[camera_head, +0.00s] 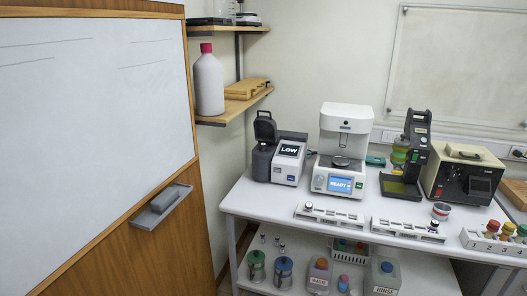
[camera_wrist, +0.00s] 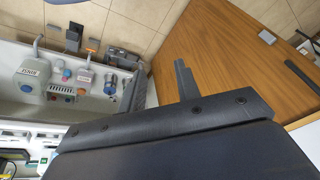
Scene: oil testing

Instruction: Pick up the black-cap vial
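On the table's front edge in the head view, a small vial with a dark cap (camera_head: 308,207) is at the left end of a white rack (camera_head: 335,217). Another small dark-topped item (camera_head: 433,226) is at the right end of a second white rack (camera_head: 400,230). Small dark-capped vials (camera_head: 282,247) also stand on the lower shelf. At this size I cannot tell which one is the black-cap vial. My gripper (camera_wrist: 158,82) shows only in the wrist view, its two fingers apart with nothing between them. No vial is near it; a wooden panel and floor lie beyond.
A wooden-framed whiteboard (camera_head: 90,110) stands at the left. The table holds a LOW-display instrument (camera_head: 288,162), a white READY-display instrument (camera_head: 343,150) and a beige box (camera_head: 463,175). The lower shelf holds WASTE (camera_head: 318,275) and RINSE (camera_head: 385,277) bottles.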

